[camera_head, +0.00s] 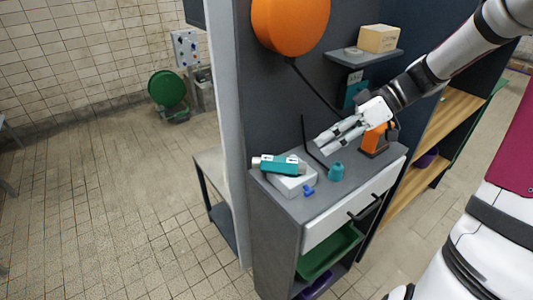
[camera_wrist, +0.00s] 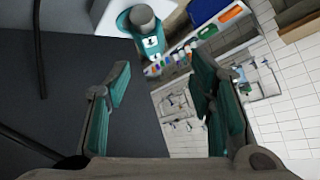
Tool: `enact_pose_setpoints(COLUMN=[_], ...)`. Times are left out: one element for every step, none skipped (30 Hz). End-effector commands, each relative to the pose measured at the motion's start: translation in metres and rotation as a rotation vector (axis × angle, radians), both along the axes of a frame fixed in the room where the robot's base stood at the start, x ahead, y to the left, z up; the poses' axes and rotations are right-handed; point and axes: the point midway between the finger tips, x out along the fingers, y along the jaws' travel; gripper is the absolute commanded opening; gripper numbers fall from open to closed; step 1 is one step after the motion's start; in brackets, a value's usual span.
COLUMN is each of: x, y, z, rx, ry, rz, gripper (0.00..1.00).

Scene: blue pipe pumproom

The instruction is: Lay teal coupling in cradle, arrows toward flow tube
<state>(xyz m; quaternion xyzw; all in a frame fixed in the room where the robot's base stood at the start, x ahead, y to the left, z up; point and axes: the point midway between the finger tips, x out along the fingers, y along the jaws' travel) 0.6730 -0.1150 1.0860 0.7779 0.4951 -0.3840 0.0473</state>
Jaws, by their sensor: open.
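A teal piece with pale ends and a white, dark-marked label (camera_head: 280,166) lies across a white block (camera_head: 291,184) on the cabinet top. In the wrist view a teal body with a white label (camera_wrist: 152,45) and a grey round end shows beyond my fingers, beside a white surface. A small plain teal piece (camera_head: 336,172) stands apart, to the right of the block. I cannot tell surely which is the coupling, nor read arrow directions. My gripper (camera_head: 323,143) is open and empty above the cabinet top; it also shows in the wrist view (camera_wrist: 160,85).
A small blue knob (camera_head: 308,190) sits at the block's front. An orange-and-dark stand (camera_head: 375,140) is behind my gripper on the right. A thin black rod rises at the back. A shelf (camera_head: 366,57) with a tan box hangs above. The cabinet top's front (camera_head: 310,209) is clear.

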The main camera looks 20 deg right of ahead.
Motion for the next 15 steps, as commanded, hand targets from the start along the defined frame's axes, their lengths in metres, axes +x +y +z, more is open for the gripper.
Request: enact_pose_setpoints(x=[0.005,0.007,0.01,0.011,0.012,0.013,0.014,0.015,0.017,0.018,0.019,0.021,0.023,0.024,0.026], y=[-0.008,-0.011,-0.014,-0.016,-0.016,-0.015,-0.014,-0.011,-0.006,-0.002,0.003,0.009,0.014,0.019,0.024], z=[-0.006,-0.007,-0.008,-0.009,-0.01,-0.011,-0.013,-0.015,-0.018,-0.021,-0.024,-0.029,-0.032,-0.035,-0.04], rx=[0.027,0.038,0.05,0.056,0.059,0.064,0.067,0.069,0.069,0.069,0.068,0.068,0.067,0.068,0.067], ry=[-0.032,-0.052,-0.072,-0.085,-0.093,-0.102,-0.106,-0.107,-0.107,-0.107,-0.106,-0.105,-0.105,-0.106,-0.105], rz=[0.0,0.002,0.003,0.006,0.007,0.009,0.01,0.011,0.011,0.012,0.012,0.013,0.013,0.014,0.013], gripper=[0.49,0.49,0.49,0.49,0.49,0.49,0.49,0.49,0.49,0.49,0.49,0.49,0.49,0.49,0.49])
